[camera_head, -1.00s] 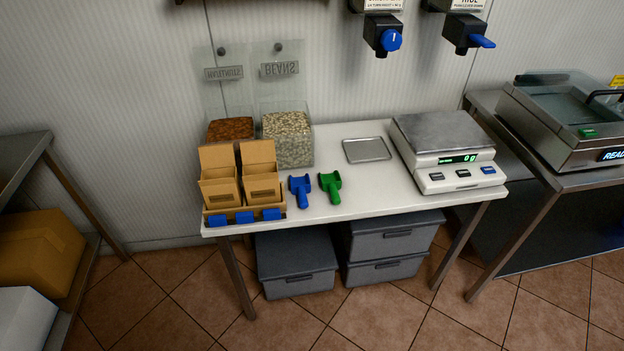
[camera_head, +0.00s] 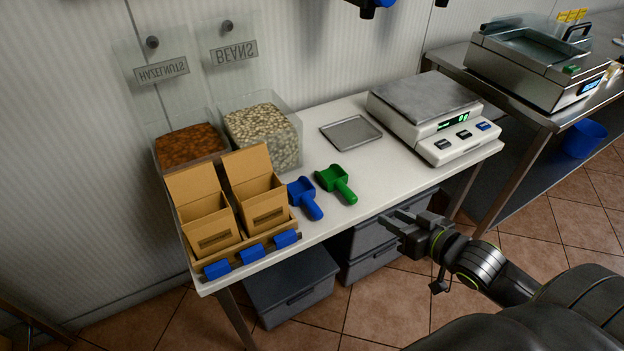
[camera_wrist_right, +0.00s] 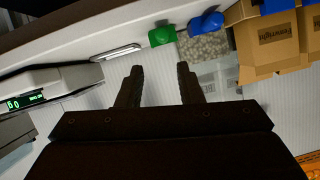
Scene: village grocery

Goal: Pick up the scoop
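A blue scoop (camera_head: 304,197) and a green scoop (camera_head: 336,183) lie side by side on the white table (camera_head: 385,165), handles toward the front edge. In the right wrist view the green scoop (camera_wrist_right: 162,36) and the blue scoop (camera_wrist_right: 206,23) show near the top, beyond the fingertips. My right gripper (camera_head: 390,222) is in front of the table's front edge, to the right of the scoops and apart from them. In the wrist view its two fingers (camera_wrist_right: 160,75) are spread with nothing between them.
Cardboard boxes (camera_head: 208,215) stand at the table's left, with bins of hazelnuts (camera_head: 188,147) and beans (camera_head: 265,128) behind. A metal tray (camera_head: 351,132) and a scale (camera_head: 430,110) are to the right. Grey tubs (camera_head: 292,287) sit below.

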